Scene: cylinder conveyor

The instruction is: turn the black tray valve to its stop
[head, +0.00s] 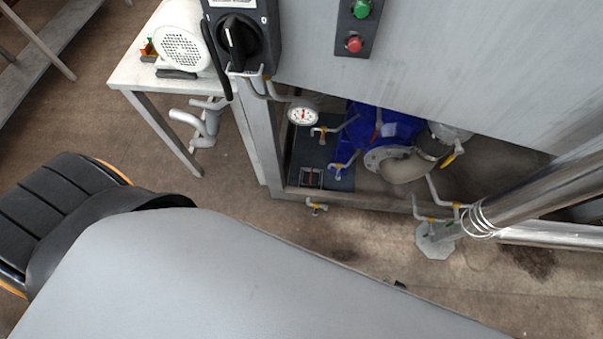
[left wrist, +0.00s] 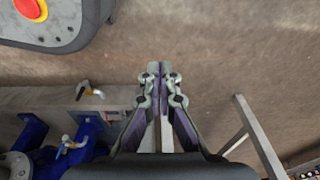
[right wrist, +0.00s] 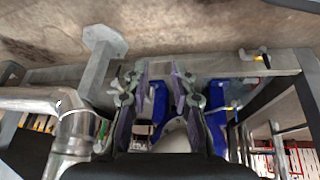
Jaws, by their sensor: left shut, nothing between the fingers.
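A dark tray (head: 345,182) lies on the floor inside the machine frame in the head view. A small pale valve (head: 316,207) with an orange part sticks out in front of the frame's lower beam. It also shows in the left wrist view (left wrist: 90,91), left of my left gripper, and in the right wrist view (right wrist: 254,55), right of my right gripper. I cannot tell for certain that it is the black tray valve. My left gripper (left wrist: 159,68) is shut and empty, apart from the valve. My right gripper (right wrist: 159,72) has its fingers apart with nothing visible between them.
A blue pump (head: 390,123) with a curved pipe stands behind the frame, with several similar handles around it. A shiny pipe (head: 520,195) and a footed grey leg (head: 436,243) stand at right. A white table (head: 128,75) is at left. Brown floor in front is mostly open.

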